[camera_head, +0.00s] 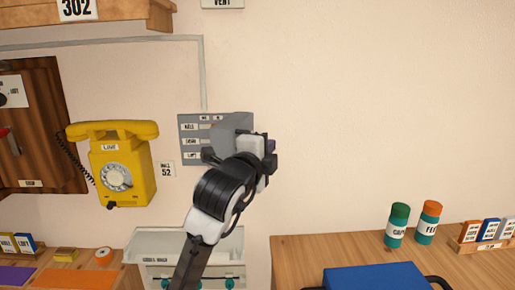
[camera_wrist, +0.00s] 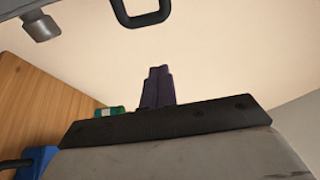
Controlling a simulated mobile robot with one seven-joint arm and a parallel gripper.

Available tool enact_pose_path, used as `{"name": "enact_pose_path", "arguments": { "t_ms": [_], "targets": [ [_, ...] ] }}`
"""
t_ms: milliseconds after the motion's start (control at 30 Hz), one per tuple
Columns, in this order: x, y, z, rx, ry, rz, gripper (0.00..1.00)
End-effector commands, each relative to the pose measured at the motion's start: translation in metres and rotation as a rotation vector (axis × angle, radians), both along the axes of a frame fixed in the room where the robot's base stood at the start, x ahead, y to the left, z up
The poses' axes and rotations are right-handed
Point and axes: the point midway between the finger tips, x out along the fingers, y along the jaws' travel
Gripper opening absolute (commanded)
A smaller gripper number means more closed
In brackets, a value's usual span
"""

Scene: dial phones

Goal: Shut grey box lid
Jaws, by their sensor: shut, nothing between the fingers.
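A grey panel (camera_head: 187,154) with rows of white labels is on the wall behind my gripper. A pale grey open-topped box (camera_head: 150,244) with a front label and teal round parts stands low, partly behind my arm. My gripper (camera_head: 271,146) is raised in front of the panel's right side, pointing away and to the right. Its purple fingers are together and empty in the wrist view (camera_wrist: 157,88). A grey surface with a black loop handle (camera_wrist: 140,12) crosses the top of the wrist view.
A yellow dial phone (camera_head: 122,165) hangs left of the panel. At right, a wooden table (camera_head: 300,255) holds a blue item (camera_head: 375,277), two jars (camera_head: 396,226) and a small rack (camera_head: 480,245). A shelf (camera_head: 110,18) is at top left. The wall right of my gripper is clear.

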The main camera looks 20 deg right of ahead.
Motion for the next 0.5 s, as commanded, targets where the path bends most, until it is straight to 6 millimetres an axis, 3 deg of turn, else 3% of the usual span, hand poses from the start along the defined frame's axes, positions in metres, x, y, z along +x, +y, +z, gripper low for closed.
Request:
{"name": "enact_pose_path", "arguments": {
  "t_ms": [133,233,500],
  "targets": [
    [0.023,-0.021,0.003,0.001,0.002,0.0,0.0],
    [0.029,0.001,0.002,-0.002,0.002,0.006,0.0],
    [0.036,0.018,-0.001,-0.002,-0.001,0.001,0.0]
  ]
}}
